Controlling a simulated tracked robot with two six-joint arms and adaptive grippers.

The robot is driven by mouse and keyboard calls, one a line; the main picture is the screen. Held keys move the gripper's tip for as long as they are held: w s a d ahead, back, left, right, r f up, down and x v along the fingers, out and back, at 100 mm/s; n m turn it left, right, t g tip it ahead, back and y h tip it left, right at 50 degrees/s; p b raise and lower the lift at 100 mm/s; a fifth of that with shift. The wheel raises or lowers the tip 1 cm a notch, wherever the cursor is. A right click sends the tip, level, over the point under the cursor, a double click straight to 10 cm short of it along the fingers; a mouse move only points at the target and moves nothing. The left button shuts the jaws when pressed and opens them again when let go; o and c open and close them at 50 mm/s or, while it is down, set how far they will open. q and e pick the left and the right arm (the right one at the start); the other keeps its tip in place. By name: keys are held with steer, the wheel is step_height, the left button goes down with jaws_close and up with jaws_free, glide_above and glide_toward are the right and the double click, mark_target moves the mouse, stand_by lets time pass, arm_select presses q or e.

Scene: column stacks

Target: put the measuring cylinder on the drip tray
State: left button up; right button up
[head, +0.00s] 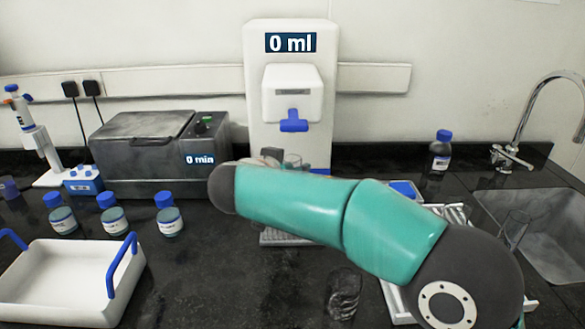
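The drip tray (268,241) is at the foot of the white water dispenser; its front edge shows just below my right arm. The arm hides most of it. A clear glass rim (293,160) shows above the arm, under the blue spout. It may be the measuring cylinder, but its lower part is hidden, so I cannot tell whether it stands on the tray. A small grey part of my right gripper (271,154) shows beside that rim. Its fingers are mostly hidden, so its grip is unclear. My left gripper is out of view.
A white carrier (75,285) with blue handles and several blue-capped bottles (112,214) stand left. A grey bath (150,160) is behind them. A glass beaker (344,292) stands front centre. A white rack (398,302) and sink (545,225) are right. The front left-centre counter is clear.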

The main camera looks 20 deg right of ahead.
steer(key=b+v, duration=0.1)
steer(key=v, duration=0.8)
steer(key=shift+s+a, duration=0.2)
steer(key=shift+s, duration=0.15)
steer(key=shift+r, duration=0.1)
